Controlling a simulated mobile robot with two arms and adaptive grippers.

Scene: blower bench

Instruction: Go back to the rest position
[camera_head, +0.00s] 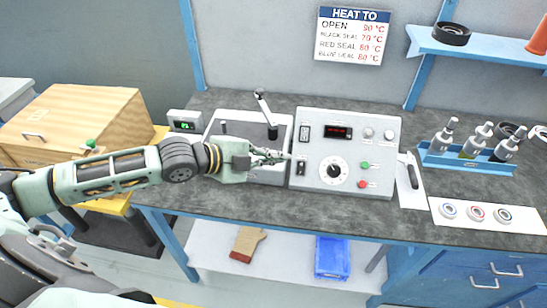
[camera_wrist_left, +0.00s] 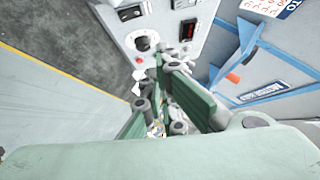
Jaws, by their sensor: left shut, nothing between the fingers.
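My left gripper (camera_head: 280,156) reaches in from the left over the dark bench, its tip at the left edge of the white control panel (camera_head: 378,150). Its fingers are shut with nothing visible between them. In the left wrist view the gripper (camera_wrist_left: 157,75) points toward the panel (camera_wrist_left: 120,40) with its black dial. I cannot tell whether the tip touches the panel. The panel has a red display (camera_head: 338,132), a dial (camera_head: 334,171), and green and red buttons. My right gripper is not in view.
A white unit with an upright lever (camera_head: 265,108) stands behind the left gripper. A wooden box (camera_head: 85,118) is at the left. A blue rack (camera_head: 465,161) of bottles and a white strip with ring seals (camera_head: 488,225) lie right.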

